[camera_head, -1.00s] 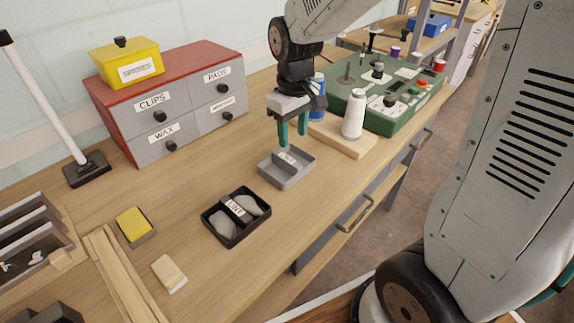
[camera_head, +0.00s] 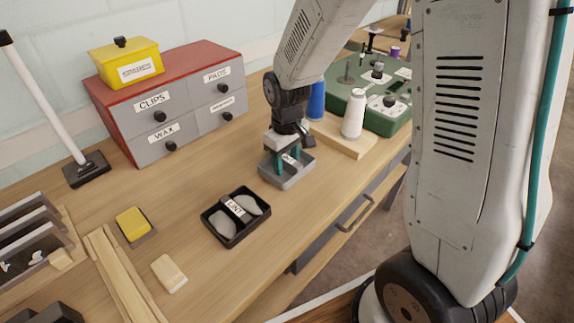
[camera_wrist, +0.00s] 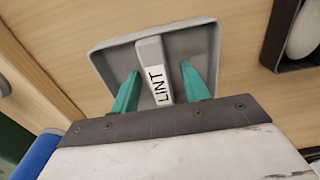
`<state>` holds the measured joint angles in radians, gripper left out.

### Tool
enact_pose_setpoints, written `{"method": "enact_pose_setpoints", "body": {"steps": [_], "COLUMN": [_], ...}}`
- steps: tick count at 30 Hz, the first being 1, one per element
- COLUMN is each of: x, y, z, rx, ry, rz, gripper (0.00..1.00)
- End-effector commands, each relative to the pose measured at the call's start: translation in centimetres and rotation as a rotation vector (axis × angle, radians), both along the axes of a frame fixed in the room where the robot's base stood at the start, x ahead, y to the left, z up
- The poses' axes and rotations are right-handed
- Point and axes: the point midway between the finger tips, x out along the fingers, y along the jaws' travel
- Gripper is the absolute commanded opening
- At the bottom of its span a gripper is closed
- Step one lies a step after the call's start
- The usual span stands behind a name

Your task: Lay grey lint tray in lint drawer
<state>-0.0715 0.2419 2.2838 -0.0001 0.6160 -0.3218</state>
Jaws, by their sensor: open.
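The grey lint tray (camera_head: 283,178) lies on the wooden table, with a raised centre bar labelled LINT. It also shows in the wrist view (camera_wrist: 205,45). My gripper (camera_head: 290,168) is lowered over it, with green fingers. In the wrist view my gripper (camera_wrist: 158,78) has one finger on each side of the labelled bar, open, with a gap on both sides. Which drawer is the lint drawer I cannot tell; the cabinet drawers read CLIPS, WAX, PADS and one small unreadable label.
A black tray (camera_head: 235,216) labelled LINT holds grey pads, close left of the grey tray. The red-topped drawer cabinet (camera_head: 170,100) stands at the back. A drawer handle (camera_head: 355,214) shows on the table front.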

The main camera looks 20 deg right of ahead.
Motion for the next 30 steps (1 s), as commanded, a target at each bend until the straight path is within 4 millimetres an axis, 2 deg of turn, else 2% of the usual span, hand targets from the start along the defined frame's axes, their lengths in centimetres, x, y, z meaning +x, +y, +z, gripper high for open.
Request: {"method": "enact_pose_setpoints", "body": {"steps": [3,4,8,9,20,28,30], "x": [0.0,0.0,0.0,0.0,0.1,0.1,-0.5], "y": [0.0,0.0,0.0,0.0,0.0,0.1,0.3], "z": [0.0,0.0,0.0,0.1,0.5,3.7,3.8], "rx": [0.000,0.000,0.000,0.000,0.000,0.001,0.000], "ry": [0.000,0.000,0.000,0.000,-0.002,-0.004,-0.001], "rz": [0.000,0.000,0.000,0.000,0.000,0.002,0.002], "gripper": [0.45,0.40,0.04,0.00,0.00,0.00,0.00]}}
